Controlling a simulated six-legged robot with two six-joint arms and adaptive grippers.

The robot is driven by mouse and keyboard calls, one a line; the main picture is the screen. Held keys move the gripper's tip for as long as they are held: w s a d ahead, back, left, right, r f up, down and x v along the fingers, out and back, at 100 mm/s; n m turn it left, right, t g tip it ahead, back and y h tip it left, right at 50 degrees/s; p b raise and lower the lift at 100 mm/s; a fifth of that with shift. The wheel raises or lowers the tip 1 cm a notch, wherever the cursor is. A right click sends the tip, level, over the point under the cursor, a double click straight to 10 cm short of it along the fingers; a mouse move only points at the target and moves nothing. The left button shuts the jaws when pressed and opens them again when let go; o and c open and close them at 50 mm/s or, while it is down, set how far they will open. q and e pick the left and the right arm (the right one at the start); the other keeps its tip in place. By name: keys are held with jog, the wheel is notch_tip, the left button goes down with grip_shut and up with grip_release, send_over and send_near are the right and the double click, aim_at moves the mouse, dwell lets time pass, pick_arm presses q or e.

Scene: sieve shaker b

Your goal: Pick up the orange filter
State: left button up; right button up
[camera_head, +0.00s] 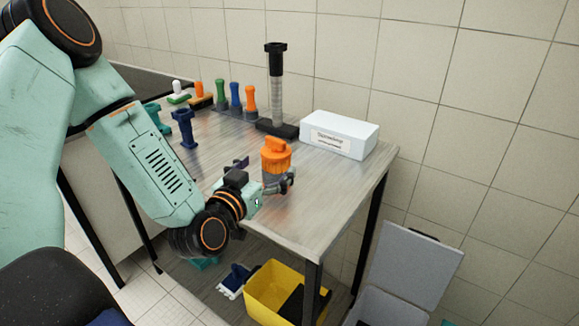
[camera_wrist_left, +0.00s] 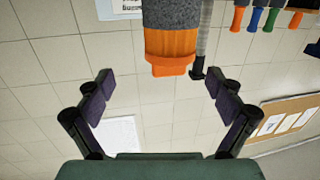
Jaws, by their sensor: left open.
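The orange filter (camera_head: 276,154) has an orange cap on a grey lower body and stands upright near the front of the table (camera_head: 318,190). My left gripper (camera_head: 266,176) is at the filter's near side, low beside its grey body, and partly hides its lower part. In the left wrist view, which is upside down, the filter (camera_wrist_left: 170,45) shows at the top centre, ahead of the fingers. The two fingers of the left gripper (camera_wrist_left: 159,82) are spread wide with nothing between them. I cannot tell whether a finger touches the filter. My right gripper is not in view.
A black-based column (camera_head: 277,95) and a white labelled box (camera_head: 340,134) stand behind the filter. Several coloured-handled tools (camera_head: 235,97) and a blue piece (camera_head: 184,128) stand at the back left. A yellow bin (camera_head: 263,294) and a grey open container (camera_head: 415,262) are below.

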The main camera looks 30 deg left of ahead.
aim_at(275, 148)
pick_arm(q)
jog(key=shift+s+a, duration=0.1)
jog(key=shift+a, duration=0.55)
jog(key=w, duration=0.2)
jog(key=w+b, duration=0.1)
jog(key=w, duration=0.3)
jog(key=shift+a+f, duration=0.1)
jog(key=shift+a, duration=0.25)
jog(key=shift+w+a, duration=0.25)
jog(key=shift+w, duration=0.2)
jog(key=shift+w+d, duration=0.25)
jog(key=shift+d, duration=0.1)
jog(key=shift+s+a, duration=0.15)
jog(key=shift+a, duration=0.15)
jog(key=c, duration=0.5)
jog(key=shift+d, duration=0.25)
jog(key=c, duration=0.6)
jog(key=shift+a, duration=0.2)
jog(key=c, duration=0.4)
jog(key=shift+c, duration=0.5)
